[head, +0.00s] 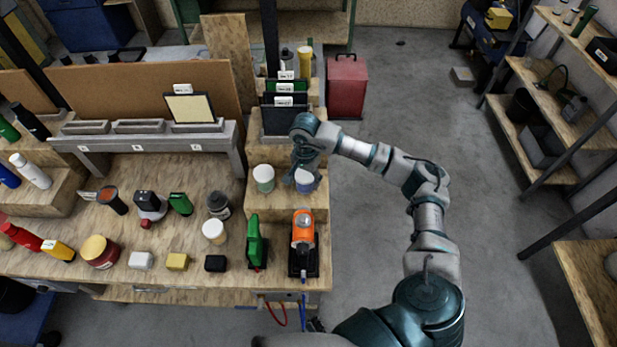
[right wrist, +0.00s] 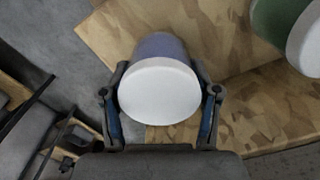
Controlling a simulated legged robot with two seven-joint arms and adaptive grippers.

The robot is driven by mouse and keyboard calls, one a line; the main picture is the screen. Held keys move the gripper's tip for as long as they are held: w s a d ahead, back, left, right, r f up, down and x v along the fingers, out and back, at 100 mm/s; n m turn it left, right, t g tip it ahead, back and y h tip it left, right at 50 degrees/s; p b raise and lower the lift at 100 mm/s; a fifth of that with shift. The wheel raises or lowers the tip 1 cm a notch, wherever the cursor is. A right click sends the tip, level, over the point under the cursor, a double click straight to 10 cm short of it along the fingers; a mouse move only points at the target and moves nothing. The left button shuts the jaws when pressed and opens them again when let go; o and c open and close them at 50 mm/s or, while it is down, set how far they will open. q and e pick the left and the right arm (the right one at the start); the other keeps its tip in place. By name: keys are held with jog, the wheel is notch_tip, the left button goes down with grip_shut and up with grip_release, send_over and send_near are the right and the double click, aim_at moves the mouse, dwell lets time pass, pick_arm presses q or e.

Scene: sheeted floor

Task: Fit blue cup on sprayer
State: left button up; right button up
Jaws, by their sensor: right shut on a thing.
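The blue cup (head: 306,184) has a white top and is at the step on the bench's right side. My right gripper (head: 305,172) is shut on it from above, with one finger on each side. In the right wrist view the cup's white round top (right wrist: 159,92) faces the camera between the fingers of my right gripper (right wrist: 160,108). I cannot tell whether the cup touches the wooden step. An orange tool (head: 303,230) on a black stand, which looks like the sprayer, is at the bench's front right corner. My left gripper is not in view.
A green cup with a white top (head: 263,177) stands left of the blue cup; it also shows in the right wrist view (right wrist: 285,25). A green tool (head: 254,243) stands left of the orange one. Black panels (head: 283,118) rise behind.

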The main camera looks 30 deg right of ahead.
aim_at(304, 172)
jog(key=r, duration=0.4)
jog(key=shift+w+a, duration=0.1)
jog(key=shift+a, duration=0.15)
jog(key=shift+n, duration=0.3)
jog(key=r, duration=0.6)
jog(key=shift+s+d, duration=0.25)
jog(key=shift+d, duration=0.15)
pick_arm(q)
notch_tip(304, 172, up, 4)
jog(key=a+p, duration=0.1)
jog(key=p, duration=0.3)
pick_arm(e)
jog(key=s+a+r+n, duration=0.6)
jog(key=s+a+n, duration=0.3)
jog(key=s+n, duration=0.2)
jog(key=f, duration=0.1)
jog(key=f+b, duration=0.1)
jog(key=f, duration=0.2)
jog(key=shift+s+d+f+b, duration=0.15)
jog(key=shift+s+d+b, duration=0.15)
jog(key=shift+s+d, duration=0.05)
jog(key=f+b, duration=0.2)
jog(key=shift+a+f, duration=0.35)
jog(key=shift+a, duration=0.05)
jog(key=shift+f+b, duration=0.35)
jog(key=shift+b, duration=0.25)
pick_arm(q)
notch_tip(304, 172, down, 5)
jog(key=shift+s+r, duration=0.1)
